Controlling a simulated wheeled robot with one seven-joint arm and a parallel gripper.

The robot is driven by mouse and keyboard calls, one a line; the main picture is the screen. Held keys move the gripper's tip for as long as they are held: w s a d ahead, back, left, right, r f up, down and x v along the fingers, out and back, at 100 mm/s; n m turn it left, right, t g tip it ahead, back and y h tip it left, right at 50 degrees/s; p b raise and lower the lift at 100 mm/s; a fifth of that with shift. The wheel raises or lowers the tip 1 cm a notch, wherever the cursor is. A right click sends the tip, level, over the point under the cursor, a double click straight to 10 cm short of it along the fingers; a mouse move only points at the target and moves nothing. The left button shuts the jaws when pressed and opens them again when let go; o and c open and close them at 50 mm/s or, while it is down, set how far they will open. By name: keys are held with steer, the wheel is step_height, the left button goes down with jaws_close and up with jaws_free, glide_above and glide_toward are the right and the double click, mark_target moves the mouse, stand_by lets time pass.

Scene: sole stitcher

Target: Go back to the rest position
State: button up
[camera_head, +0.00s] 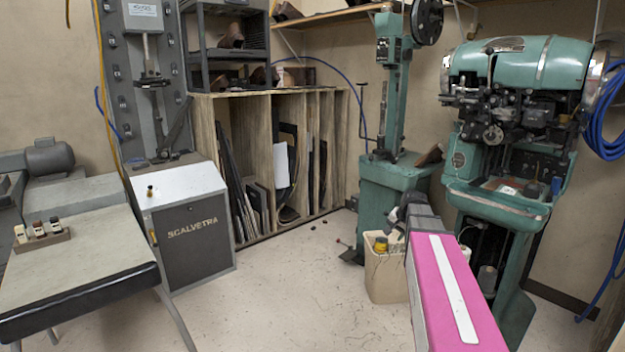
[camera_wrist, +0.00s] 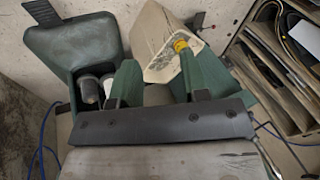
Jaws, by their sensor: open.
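My gripper (camera_wrist: 158,82) shows in the wrist view as two dark green fingers on a dark bar. The fingers stand well apart and I see nothing held between them. In the head view, my pink arm with a white stripe reaches up from the bottom right. Its dark grey end is near the green machines, and the fingers are not clear there. A beige bin (camera_head: 388,283) with a yellow item (camera_head: 381,243) at its top stands just left of my arm. The bin also shows past the fingers in the wrist view (camera_wrist: 155,35). The yellow item (camera_wrist: 180,45) appears close to the right fingertip.
A green stitching machine (camera_head: 515,205) stands right of my arm, and a green post machine (camera_head: 385,180) behind it. A wooden rack (camera_head: 260,95) with boards is at the back. A grey SCALVETRA machine (camera_head: 190,245) and a table (camera_head: 75,260) with small bottles are left. The middle floor is mostly clear.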

steer(key=s+a+f+n+g, duration=0.1)
steer(key=s+a+f+n, duration=0.1)
steer(key=s+a+f, duration=0.2)
steer(key=s+a+f+n+g+h, duration=0.1)
steer(key=s+a+f+n+g, duration=0.1)
steer(key=s+f, duration=0.4)
steer(key=s+a+f+n+g, duration=0.1)
steer(key=s+a+f+n, duration=0.2)
steer(key=s, duration=0.8)
steer(key=a+f, duration=0.2)
steer(key=a, duration=0.1)
steer(key=shift+s+f+h, duration=0.2)
steer(key=shift+f+h, duration=0.15)
steer(key=shift+h, duration=0.05)
